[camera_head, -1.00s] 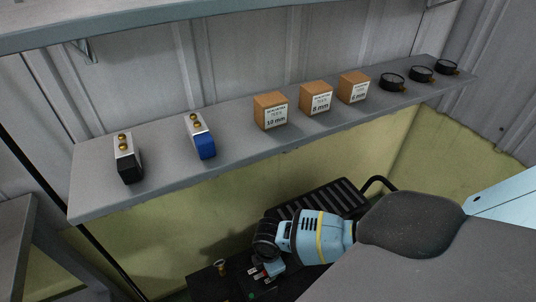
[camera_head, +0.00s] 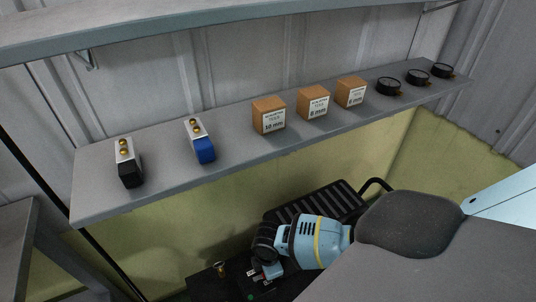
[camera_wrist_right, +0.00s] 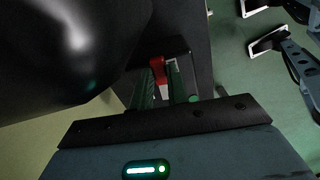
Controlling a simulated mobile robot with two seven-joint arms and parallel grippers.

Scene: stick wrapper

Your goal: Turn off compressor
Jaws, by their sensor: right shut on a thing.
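The compressor (camera_head: 345,195) is a dark unit below the shelf, with a black ribbed top and a curved handle. My right gripper (camera_head: 260,275) reaches down to a dark box at its near side. In the right wrist view, the two fingers of my right gripper (camera_wrist_right: 162,88) are closed around a small red switch (camera_wrist_right: 158,66) on a dark housing. The fingers hide part of the switch, so its position is hard to read. A small green spot shows below the gripper in the head view. My left gripper is not in view.
The grey shelf (camera_head: 100,205) above holds a black-based block (camera_head: 128,168), a blue-based block (camera_head: 203,149), several cardboard boxes (camera_head: 268,116) and round gauges (camera_head: 388,86). A brass fitting (camera_head: 220,268) stands left of my right gripper. The large dark compressor body (camera_wrist_right: 60,50) is close in the wrist view.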

